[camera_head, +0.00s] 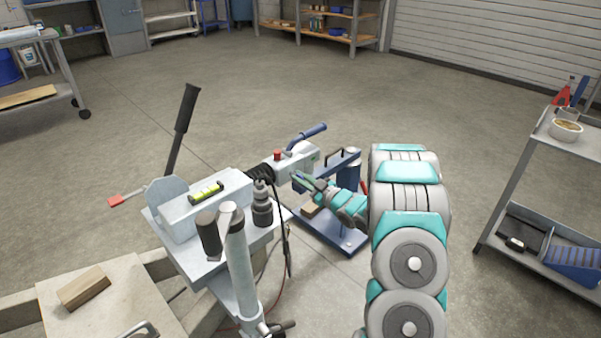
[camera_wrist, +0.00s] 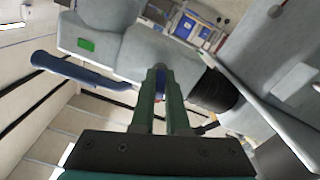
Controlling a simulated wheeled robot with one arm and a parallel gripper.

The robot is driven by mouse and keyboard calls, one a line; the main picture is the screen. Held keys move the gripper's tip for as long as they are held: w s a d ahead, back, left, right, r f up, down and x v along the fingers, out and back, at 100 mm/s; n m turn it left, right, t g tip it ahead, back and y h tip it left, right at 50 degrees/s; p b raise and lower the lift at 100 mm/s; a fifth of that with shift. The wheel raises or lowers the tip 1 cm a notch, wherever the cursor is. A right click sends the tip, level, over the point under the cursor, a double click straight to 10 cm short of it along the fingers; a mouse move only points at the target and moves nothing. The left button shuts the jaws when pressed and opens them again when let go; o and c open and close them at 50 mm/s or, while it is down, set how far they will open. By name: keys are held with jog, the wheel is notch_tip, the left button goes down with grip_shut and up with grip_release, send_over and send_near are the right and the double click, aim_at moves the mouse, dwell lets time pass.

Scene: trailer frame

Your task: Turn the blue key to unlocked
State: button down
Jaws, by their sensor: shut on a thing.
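The trailer's grey coupling head (camera_head: 293,164) carries a blue-gripped lever (camera_head: 307,134). The lever shows at the left of the wrist view (camera_wrist: 80,72), beside the grey housing (camera_wrist: 150,50). My gripper (camera_head: 303,182) is at the near side of the coupling head. A small blue piece, seemingly the blue key (camera_wrist: 160,84), shows between the fingertips. Its turn position is mostly hidden by the fingers, and the head view does not show it.
A black bellows (camera_wrist: 213,92) lies right of the fingers. A blue stand with a flat base (camera_head: 335,235) is below the coupling. The jack post (camera_head: 238,265) and dark-handled brake lever (camera_head: 183,120) rise nearby. A grey cart (camera_head: 540,262) stands at right. Open floor lies behind.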

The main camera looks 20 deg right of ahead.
jog(key=shift+r+m+p, duration=0.1)
jog(key=shift+m+p, duration=0.65)
jog(key=shift+m, duration=0.45)
jog(key=shift+m+p, duration=0.45)
jog(key=shift+m, duration=0.25)
jog(key=c, duration=0.9)
grip_release()
jog(key=b+v, duration=0.1)
jog(key=v, duration=0.6)
jog(key=shift+s+d, duration=0.1)
jog(key=shift+s, duration=0.3)
